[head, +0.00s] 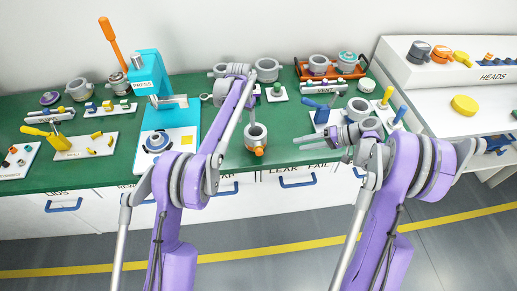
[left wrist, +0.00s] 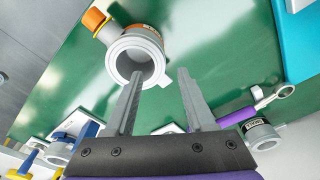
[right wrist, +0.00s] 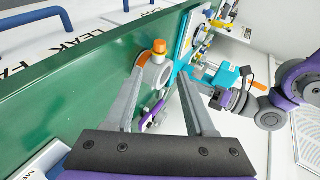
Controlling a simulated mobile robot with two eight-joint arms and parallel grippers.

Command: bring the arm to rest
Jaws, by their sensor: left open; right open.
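My left arm reaches up over the green bench in the head view. Its gripper tips are hard to make out there; the left wrist view shows the left gripper (left wrist: 161,75) with its fingers apart and nothing between them. A grey cup-shaped part with an orange knob (head: 256,138) stands on the bench. In the left wrist view the grey part (left wrist: 136,57) lies just beyond the fingertips. My right gripper (head: 300,143) points left over the bench, to the right of that part. In the right wrist view the right gripper (right wrist: 161,70) is open and empty, with the grey part (right wrist: 155,72) beyond it.
A blue press (head: 150,75) stands left of my left arm. Trays and fixtures hold several grey parts, and an orange tray (head: 333,73) sits at the back. A white side table (head: 440,85) is at right. The green bench (head: 225,165) has bare room near its front edge.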

